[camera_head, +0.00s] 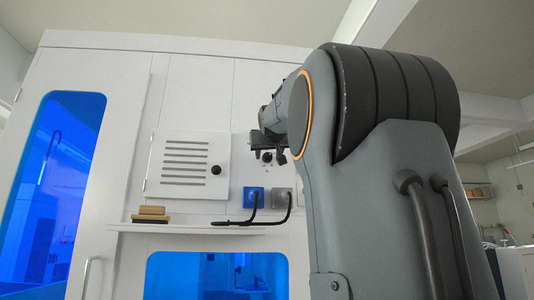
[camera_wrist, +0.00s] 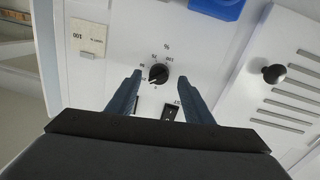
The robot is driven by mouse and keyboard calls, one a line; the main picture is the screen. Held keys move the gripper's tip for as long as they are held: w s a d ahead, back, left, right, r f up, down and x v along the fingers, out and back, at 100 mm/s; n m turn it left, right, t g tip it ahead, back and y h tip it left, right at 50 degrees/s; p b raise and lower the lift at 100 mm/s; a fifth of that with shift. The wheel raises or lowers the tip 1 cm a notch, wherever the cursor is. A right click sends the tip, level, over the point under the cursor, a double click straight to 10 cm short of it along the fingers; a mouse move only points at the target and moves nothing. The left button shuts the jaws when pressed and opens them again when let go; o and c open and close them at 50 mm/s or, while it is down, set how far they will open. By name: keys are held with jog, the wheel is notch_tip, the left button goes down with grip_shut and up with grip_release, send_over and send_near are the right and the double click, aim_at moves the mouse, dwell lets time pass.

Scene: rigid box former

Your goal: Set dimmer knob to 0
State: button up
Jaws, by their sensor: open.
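The dimmer knob (camera_wrist: 158,73) is small, black and round, on the white panel, with a printed scale and a % sign around it. The wrist view shows the lettering upside down. A pale mark seems to show on the knob's lower left side, but its exact setting is too small to read. My gripper (camera_wrist: 160,77) is open, its two dark fingers on either side of the knob in the picture, with gaps on both sides. I cannot tell how far the tips are from the panel. In the head view my gripper (camera_head: 264,142) is in front of the panel, near the knob (camera_head: 267,157).
A rocker switch (camera_wrist: 171,114) sits close by between my fingers. A cream card (camera_wrist: 88,39) reads 100. A vented door (camera_head: 187,166) has a black round knob (camera_head: 216,170). Blue (camera_head: 253,197) and grey (camera_head: 282,198) sockets with cables stand above a shelf (camera_head: 190,229).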

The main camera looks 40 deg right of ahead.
aim_at(268, 157)
jog(key=shift+p+x, duration=0.3)
jog(key=shift+x, duration=0.85)
jog(key=c, duration=1)
jog(key=shift+c, duration=0.2)
jog(key=shift+d+n, duration=0.1)
jog(key=shift+n, duration=0.3)
jog(key=n+p, duration=0.2)
jog(key=n, duration=0.2)
jog(key=shift+s+n, duration=0.15)
jog(key=shift+n, duration=0.15)
jog(key=shift+d+n+t+p, duration=0.1)
jog(key=shift+n+t+p, duration=0.2)
jog(key=shift+n+p, duration=1.85)
jog(key=shift+f+n, duration=0.15)
jog(key=shift+n, duration=0.2)
